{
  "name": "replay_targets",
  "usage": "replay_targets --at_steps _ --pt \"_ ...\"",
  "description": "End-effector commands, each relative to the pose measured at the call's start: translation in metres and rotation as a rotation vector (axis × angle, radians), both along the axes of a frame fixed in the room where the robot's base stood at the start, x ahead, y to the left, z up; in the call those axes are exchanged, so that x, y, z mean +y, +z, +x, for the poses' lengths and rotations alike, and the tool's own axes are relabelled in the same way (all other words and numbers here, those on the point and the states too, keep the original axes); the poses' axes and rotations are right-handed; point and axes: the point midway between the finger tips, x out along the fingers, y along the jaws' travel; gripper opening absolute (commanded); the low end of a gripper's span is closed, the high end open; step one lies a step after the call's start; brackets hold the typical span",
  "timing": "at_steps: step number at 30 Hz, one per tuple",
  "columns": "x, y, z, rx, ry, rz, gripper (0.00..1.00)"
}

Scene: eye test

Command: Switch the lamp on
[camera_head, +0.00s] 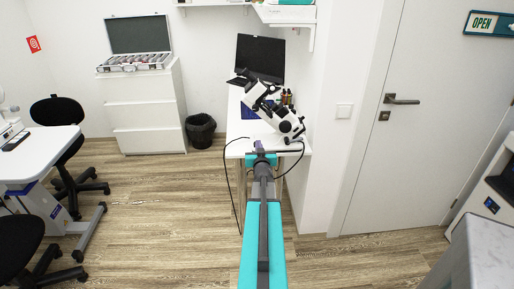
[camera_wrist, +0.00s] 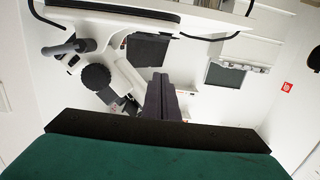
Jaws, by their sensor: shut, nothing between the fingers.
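I cannot make out a lamp for certain in either view. A white wall switch (camera_head: 344,111) is on the white wall left of the door in the head view. My gripper (camera_head: 257,146) is at the front edge of the white desk (camera_head: 238,147), well left of and below the switch. In the wrist view my gripper's dark fingers (camera_wrist: 160,80) are together, with nothing seen between them. The wall switch is not identifiable in the wrist view.
A white microscope (camera_head: 275,108), small bottles (camera_head: 287,98) and a monitor (camera_head: 260,58) stand on the desk. A shelf (camera_head: 285,14) hangs above. A closed door (camera_head: 405,120) is at the right, a black bin (camera_head: 200,131) left of the desk.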

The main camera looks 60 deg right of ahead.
Motion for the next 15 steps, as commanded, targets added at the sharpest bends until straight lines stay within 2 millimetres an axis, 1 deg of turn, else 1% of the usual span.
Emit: replay_targets --at_steps 1,15 --pt "-0.004 0.000 0.003 0.000 0.000 0.000 0.00" --pt "-0.035 -0.003 0.025 0.000 0.001 0.000 0.00"
